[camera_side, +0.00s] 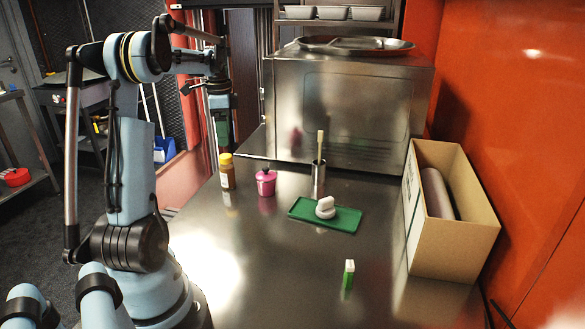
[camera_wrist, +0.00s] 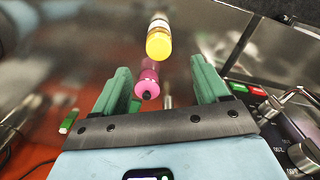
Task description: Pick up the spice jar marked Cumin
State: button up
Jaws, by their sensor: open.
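A brown jar with a yellow cap (camera_side: 227,172) stands upright at the table's back left in the side view. In the wrist view the yellow-capped jar (camera_wrist: 159,42) shows near the top, beyond my fingertips. No label is legible, so I cannot tell if it says Cumin. My gripper (camera_side: 221,135) hangs above the table's back left edge, above the jar and apart from it. In the wrist view its green fingers (camera_wrist: 160,66) are spread wide with nothing held.
A pink pot (camera_side: 266,183) stands just right of the jar. Beyond are a metal cup (camera_side: 319,182), a green tray (camera_side: 297,209) with a white object (camera_side: 325,208), a green-and-white block (camera_side: 348,275), a cardboard box (camera_side: 455,235) and a steel oven (camera_side: 345,105).

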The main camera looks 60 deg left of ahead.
aim_at(228, 166)
notch_tip(228, 166, down, 11)
jog(key=shift+d+f, duration=0.1)
jog(key=c, duration=1.2)
